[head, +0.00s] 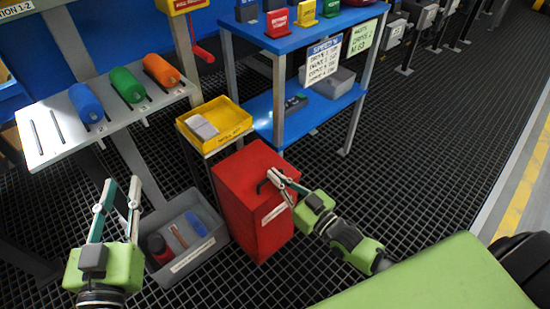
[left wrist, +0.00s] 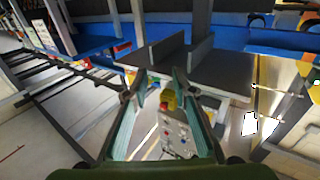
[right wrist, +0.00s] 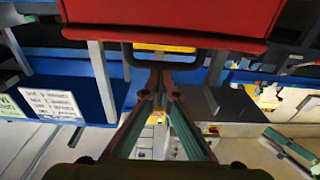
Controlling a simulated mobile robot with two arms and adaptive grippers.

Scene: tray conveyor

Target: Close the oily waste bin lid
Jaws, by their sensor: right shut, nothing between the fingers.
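The red oily waste bin (head: 240,215) stands on the grated floor, with a white label on its front. Its red lid (head: 250,165) lies across the top and looks down or nearly down; I cannot tell whether a small gap remains. My left gripper (head: 121,187) is open and empty, left of the bin.
A sloped rack (head: 60,150) with coloured rolls is at left. Floor to the right is clear.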

